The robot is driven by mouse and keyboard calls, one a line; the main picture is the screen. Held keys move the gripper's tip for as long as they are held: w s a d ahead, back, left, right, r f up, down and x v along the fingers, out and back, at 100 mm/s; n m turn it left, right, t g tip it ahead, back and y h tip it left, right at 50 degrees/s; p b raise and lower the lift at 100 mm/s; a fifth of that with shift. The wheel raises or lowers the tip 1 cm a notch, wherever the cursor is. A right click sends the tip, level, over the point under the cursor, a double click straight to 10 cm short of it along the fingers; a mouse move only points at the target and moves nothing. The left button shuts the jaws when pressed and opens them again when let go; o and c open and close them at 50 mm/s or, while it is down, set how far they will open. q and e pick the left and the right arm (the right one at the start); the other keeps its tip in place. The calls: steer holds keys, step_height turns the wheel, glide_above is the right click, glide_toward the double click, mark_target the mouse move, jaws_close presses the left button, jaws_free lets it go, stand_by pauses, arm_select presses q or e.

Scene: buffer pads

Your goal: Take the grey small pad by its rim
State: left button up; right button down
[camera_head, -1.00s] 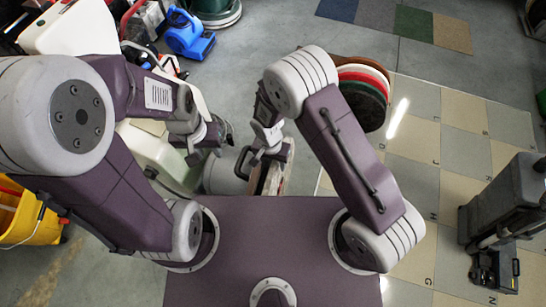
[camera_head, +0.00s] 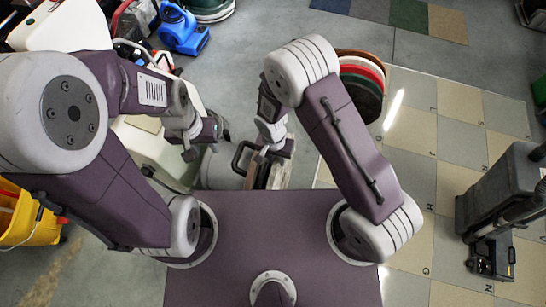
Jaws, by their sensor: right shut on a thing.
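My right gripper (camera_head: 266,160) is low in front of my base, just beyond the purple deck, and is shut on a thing. A pale, greyish-brown thing (camera_head: 272,178) shows just under its jaws, seen nearly edge-on. It looks like the grey small pad, but the jaws and wrist hide most of it and its full outline cannot be made out. My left gripper (camera_head: 205,140) hangs to the left, apart from that thing. Its fingers are small and dark here, and I cannot tell whether they are open.
A stack of round pads (camera_head: 362,90), brown, red, green and black, lies beyond my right arm. A black looped handle (camera_head: 239,157) is beside the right gripper. A yellow bucket (camera_head: 28,222), a blue blower (camera_head: 183,30) and a grey machine (camera_head: 500,195) stand around. The tiled floor at right is mostly clear.

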steer(key=shift+s+d+r+b, duration=0.1)
steer(key=shift+s+d+b, duration=0.2)
steer(key=shift+d, duration=0.55)
steer(key=shift+s+d+r+b, duration=0.15)
steer(key=shift+s+d+b, duration=0.1)
steer(key=shift+d, duration=0.55)
steer(key=shift+s+d+r+b, duration=0.1)
steer(key=shift+s+d+b, duration=0.2)
steer(key=shift+d, duration=0.55)
